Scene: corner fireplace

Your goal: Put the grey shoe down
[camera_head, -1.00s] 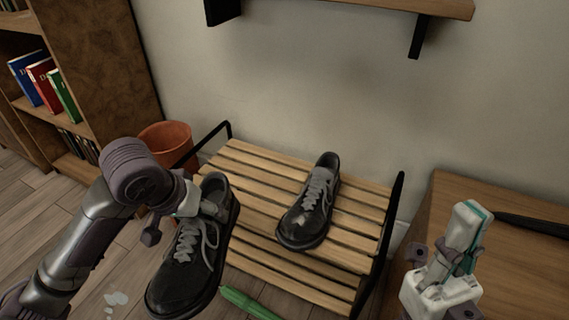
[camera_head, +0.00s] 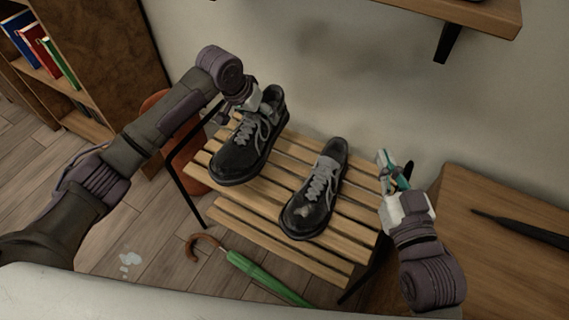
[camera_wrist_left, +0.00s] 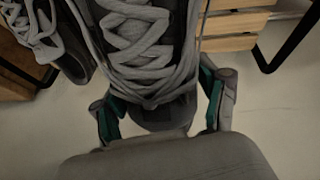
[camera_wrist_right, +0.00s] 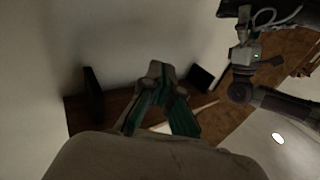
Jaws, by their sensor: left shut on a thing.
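My left gripper (camera_head: 256,106) is shut on the heel end of a dark grey shoe (camera_head: 240,150) with grey laces and a curved side stripe. The shoe is over the left end of the slatted rack's top (camera_head: 290,160), toe toward the front; I cannot tell whether its sole touches the slats. Its laces fill the left wrist view (camera_wrist_left: 140,45), between the fingers (camera_wrist_left: 162,108). A similar dark shoe (camera_head: 315,195) with a pale patch on the toe stands to its right on the rack. My right gripper (camera_head: 394,168) is empty and shut at the rack's right end.
A green umbrella (camera_head: 255,272) with a brown hook handle lies low by the rack's front. A terracotta pot (camera_head: 182,160) stands behind my left arm. A wooden cabinet (camera_head: 500,250) with a dark long object (camera_head: 525,228) is at right. A wall shelf (camera_head: 470,12) hangs above.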

